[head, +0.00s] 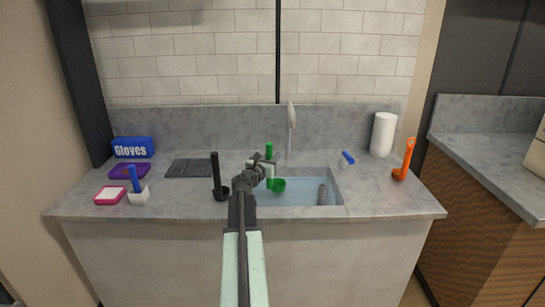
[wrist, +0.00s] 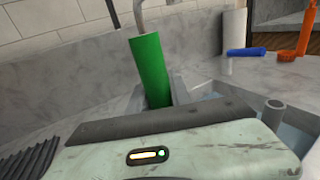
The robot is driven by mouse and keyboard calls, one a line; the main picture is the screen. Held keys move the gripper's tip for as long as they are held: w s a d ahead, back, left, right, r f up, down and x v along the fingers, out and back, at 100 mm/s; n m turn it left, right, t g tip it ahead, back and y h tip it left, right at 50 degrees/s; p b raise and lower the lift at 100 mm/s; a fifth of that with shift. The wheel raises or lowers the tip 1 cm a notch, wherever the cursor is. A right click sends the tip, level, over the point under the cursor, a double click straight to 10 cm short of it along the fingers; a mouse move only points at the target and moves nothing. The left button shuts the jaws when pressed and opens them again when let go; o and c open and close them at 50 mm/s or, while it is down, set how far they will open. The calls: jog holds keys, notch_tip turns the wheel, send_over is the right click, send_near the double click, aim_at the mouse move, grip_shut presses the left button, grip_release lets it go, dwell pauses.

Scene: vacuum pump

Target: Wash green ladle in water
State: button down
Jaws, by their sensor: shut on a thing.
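The green ladle (head: 278,185) is upright in the head view, its bowl low over the left part of the sink and its handle rising above my gripper. My gripper (head: 268,169) is shut on the ladle's handle. In the wrist view the green handle (wrist: 147,65) stands tilted between my gripper's fingers (wrist: 158,95). The ladle's bowl is hidden there. The sink (head: 310,196) holds bluish water (head: 305,190). I cannot tell whether the bowl touches the water.
A grey pipe (head: 322,194) stands in the sink, and the faucet (head: 291,130) is behind it. A black ladle (head: 216,180) stands left of my gripper. An orange ladle (head: 405,162), paper roll (head: 383,134) and blue object (head: 347,157) are right. A glove box (head: 133,147) is far left.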

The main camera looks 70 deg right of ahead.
notch_tip(320, 180, up, 5)
jog(key=p, duration=0.4)
jog(key=shift+f, duration=0.2)
